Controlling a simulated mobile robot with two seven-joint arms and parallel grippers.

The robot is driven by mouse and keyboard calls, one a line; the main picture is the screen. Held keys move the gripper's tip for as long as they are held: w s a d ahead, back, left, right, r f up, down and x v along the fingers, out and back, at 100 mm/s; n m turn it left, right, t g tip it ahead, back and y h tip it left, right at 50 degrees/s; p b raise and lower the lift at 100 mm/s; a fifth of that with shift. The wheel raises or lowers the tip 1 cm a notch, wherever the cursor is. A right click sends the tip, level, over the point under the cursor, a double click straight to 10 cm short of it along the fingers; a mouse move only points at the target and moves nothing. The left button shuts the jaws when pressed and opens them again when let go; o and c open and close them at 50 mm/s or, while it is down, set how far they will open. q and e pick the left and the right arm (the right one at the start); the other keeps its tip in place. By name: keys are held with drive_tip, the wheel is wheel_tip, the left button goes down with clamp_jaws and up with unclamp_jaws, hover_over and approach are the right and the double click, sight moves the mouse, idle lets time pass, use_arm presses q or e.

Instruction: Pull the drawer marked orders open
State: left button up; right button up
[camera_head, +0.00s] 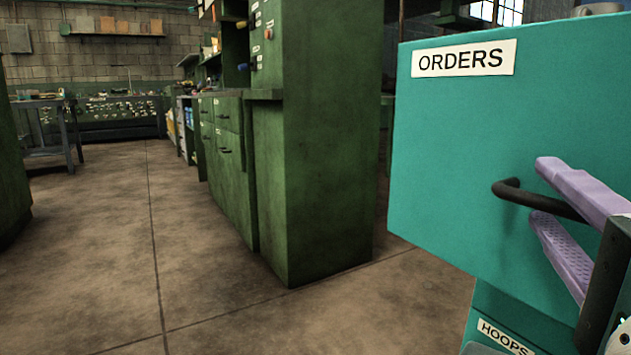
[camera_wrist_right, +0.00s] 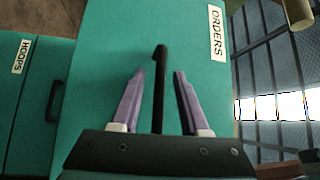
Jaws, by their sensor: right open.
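The drawer marked ORDERS (camera_head: 450,140) has a teal front with a white label (camera_head: 463,58) at its top left in the head view. It stands out in front of the teal HOOPS drawer (camera_head: 480,300) below it. Its black bar handle (camera_head: 515,190) also shows in the wrist view (camera_wrist_right: 160,65). My right gripper (camera_head: 542,192) is at the handle, with one pale purple finger above the bar and one below. In the wrist view the right gripper (camera_wrist_right: 158,75) is open, with gaps between the fingers and the handle. The handle's far end is hidden behind the gripper. My left gripper is out of view.
A tall green cabinet (camera_head: 330,140) stands left of the drawer, with a floor gap between. The concrete floor (camera_head: 100,240) is open on the left. A workbench (camera_head: 50,125) stands at the back left. The HOOPS handle (camera_wrist_right: 54,100) shows in the wrist view.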

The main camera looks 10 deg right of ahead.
clamp_jaws()
idle(0.4)
drive_tip(key=shift+d, duration=0.1)
idle(1.0)
